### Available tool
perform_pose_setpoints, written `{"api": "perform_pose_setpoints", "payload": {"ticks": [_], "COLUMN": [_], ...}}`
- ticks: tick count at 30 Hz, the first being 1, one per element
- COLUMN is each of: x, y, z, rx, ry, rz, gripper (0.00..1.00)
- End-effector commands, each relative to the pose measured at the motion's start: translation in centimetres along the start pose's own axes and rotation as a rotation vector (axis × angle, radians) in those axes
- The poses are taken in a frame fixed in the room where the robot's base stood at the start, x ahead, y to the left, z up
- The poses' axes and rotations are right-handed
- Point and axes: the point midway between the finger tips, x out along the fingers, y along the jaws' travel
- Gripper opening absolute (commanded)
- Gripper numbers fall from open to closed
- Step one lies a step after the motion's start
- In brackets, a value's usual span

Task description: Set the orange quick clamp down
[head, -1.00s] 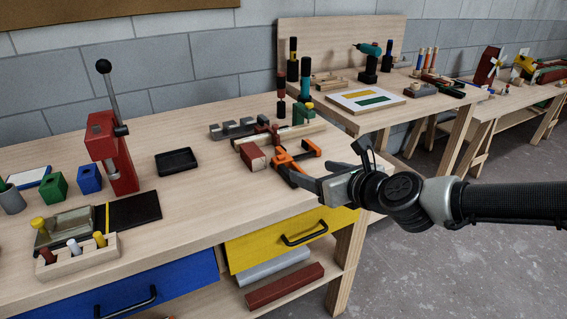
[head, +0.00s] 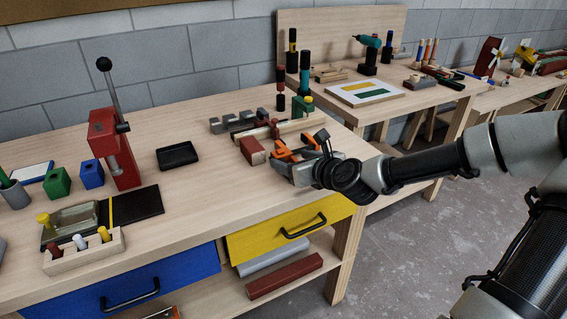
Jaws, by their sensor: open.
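The orange quick clamp (head: 284,153) is at the right end of the near workbench (head: 200,205), beside a dark red block. My gripper (head: 283,168) is right in front of it and hides much of it. The jaws are open, with the fingers pointing left, low over the bench top. Orange parts of the clamp show behind and above the fingers. I cannot tell whether the fingers touch it.
The dark red block (head: 252,151) lies just left of the clamp. Behind are a pale wooden batten (head: 297,127), a grey notched rack (head: 235,122) and a green piece (head: 303,106). A black tray (head: 177,156) stands farther left, with clear bench around it.

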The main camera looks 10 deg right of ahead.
Motion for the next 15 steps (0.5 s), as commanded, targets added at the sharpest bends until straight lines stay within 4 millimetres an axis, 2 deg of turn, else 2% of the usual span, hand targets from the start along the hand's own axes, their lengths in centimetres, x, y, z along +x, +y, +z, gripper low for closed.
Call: {"api": "perform_pose_setpoints", "payload": {"ticks": [1, 6, 14, 15], "x": [1.1, 3.0, 3.2, 3.2], "y": [0.0, 0.0, -0.1, -0.1], "z": [-0.5, -0.3, -0.1, -0.1], "rx": [-0.004, -0.001, 0.0, 0.0], "ry": [-0.001, 0.0, 0.001, 0.001], "rz": [0.001, 0.001, 0.0, 0.0], "gripper": [0.66, 0.66, 0.66, 0.62]}}
